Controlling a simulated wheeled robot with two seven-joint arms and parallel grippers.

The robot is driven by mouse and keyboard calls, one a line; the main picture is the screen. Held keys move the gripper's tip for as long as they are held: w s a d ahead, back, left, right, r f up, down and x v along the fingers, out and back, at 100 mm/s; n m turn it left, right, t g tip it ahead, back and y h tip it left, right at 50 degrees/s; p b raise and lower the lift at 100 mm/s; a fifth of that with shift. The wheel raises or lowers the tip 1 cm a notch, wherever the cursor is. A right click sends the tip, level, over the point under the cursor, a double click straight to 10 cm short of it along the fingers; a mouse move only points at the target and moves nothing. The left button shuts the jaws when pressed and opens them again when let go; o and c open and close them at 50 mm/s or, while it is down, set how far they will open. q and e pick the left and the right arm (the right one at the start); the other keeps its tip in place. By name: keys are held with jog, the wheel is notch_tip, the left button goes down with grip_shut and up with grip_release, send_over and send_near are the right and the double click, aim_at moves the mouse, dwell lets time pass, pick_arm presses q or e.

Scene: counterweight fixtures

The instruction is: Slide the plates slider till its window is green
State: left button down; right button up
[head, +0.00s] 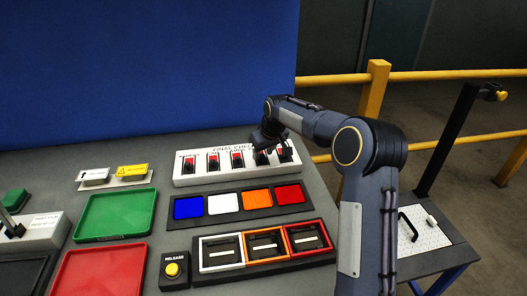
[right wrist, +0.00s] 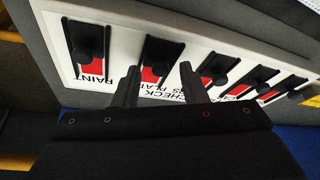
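The white final check panel (head: 225,174) stands on the table with a row of sliders, each with a red window. The plates slider (right wrist: 153,50) is second from the left in the right wrist view; its window (right wrist: 150,74) is red and its label is partly hidden by my finger. My right gripper (right wrist: 160,82) is open, its two fingers apart on either side of that slider's track. The slider's black knob shows just beyond the fingertips, and I cannot tell if they touch it. In the head view my right gripper (head: 265,143) hides part of the panel's right end. My left gripper is out of view.
In front of the panel lie a strip of coloured tiles (head: 239,213) and a block of framed slots (head: 205,268). A yellow release button (head: 172,270), a green tray (head: 115,203) and a red tray (head: 88,275) are to the left. A blue board (head: 140,70) stands behind.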

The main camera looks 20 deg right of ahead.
grip_shut()
jog(key=w+p, duration=0.2)
jog(key=p, duration=0.1)
jog(key=w+d+p, duration=0.1)
jog(key=w, duration=0.1)
jog(key=shift+r, duration=0.25)
jog(key=shift+w+d+f+p, duration=0.1)
jog(key=shift+w+p, duration=0.15)
jog(key=shift+p, duration=0.05)
